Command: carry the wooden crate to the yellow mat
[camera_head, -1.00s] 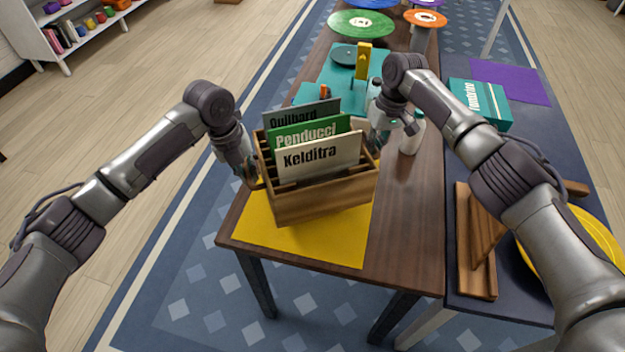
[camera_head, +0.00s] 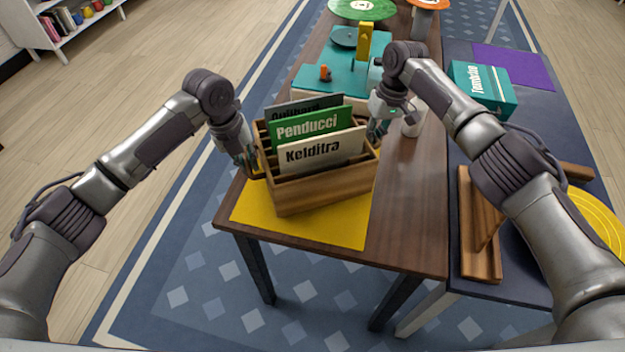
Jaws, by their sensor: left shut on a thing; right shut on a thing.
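The wooden crate (camera_head: 325,191) is a slotted box holding several upright cards, among them a green one labelled Penducci (camera_head: 308,127) and a cream one labelled Kelditra (camera_head: 320,151). It is over the yellow mat (camera_head: 345,229), whose front part shows below it near the table's front edge. I cannot tell whether the crate touches the mat. My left gripper (camera_head: 254,168) is shut on the crate's left end. My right gripper (camera_head: 376,133) is shut at the crate's right end, its fingertips partly hidden.
The brown table (camera_head: 406,215) has bare wood right of the crate. Behind are a teal board (camera_head: 343,80) with a yellow post (camera_head: 364,41) and a white bottle (camera_head: 412,122) partly behind my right arm. A dark side table on the right holds a teal box (camera_head: 482,88) and a wooden stand (camera_head: 480,235).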

